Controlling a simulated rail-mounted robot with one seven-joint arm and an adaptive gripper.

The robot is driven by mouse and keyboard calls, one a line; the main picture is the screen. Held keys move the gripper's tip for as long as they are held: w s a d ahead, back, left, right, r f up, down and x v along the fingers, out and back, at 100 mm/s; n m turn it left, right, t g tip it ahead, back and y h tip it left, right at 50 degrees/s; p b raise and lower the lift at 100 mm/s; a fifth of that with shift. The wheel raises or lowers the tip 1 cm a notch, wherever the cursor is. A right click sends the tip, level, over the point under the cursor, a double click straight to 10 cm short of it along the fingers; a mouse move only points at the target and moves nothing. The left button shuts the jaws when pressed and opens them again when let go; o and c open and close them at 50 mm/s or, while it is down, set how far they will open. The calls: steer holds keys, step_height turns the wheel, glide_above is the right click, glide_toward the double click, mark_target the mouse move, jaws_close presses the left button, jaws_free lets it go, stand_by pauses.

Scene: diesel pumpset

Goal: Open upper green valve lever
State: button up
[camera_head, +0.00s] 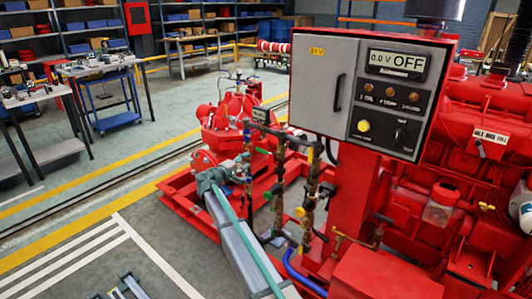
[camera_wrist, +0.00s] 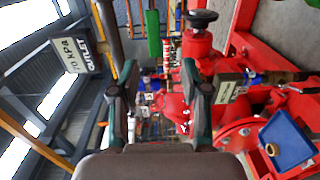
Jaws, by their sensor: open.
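A green lever (camera_wrist: 153,33) shows at the top centre of the wrist view, beyond my gripper's fingers. The green lever lies ahead of the gap and apart from the fingers. In the head view my arm reaches up from the bottom to the pipework, and the fingers are hard to make out there.
A grey control panel (camera_head: 362,90) reading OFF stands right of the pipework. Brass valves and pipes (camera_head: 308,190) stand close to my arm. A red engine (camera_head: 470,190) fills the right side.

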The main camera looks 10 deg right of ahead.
mark_target(260, 151)
steer(key=x, duration=0.7)
steer(key=r+x, duration=0.1)
steer(key=x, duration=0.2)
steer(key=shift+w+d+p, duration=0.25)
steer(key=shift+d+p, duration=0.05)
steer(key=shift+p, duration=0.1)
steer(key=shift+c, duration=0.2)
jaws_close()
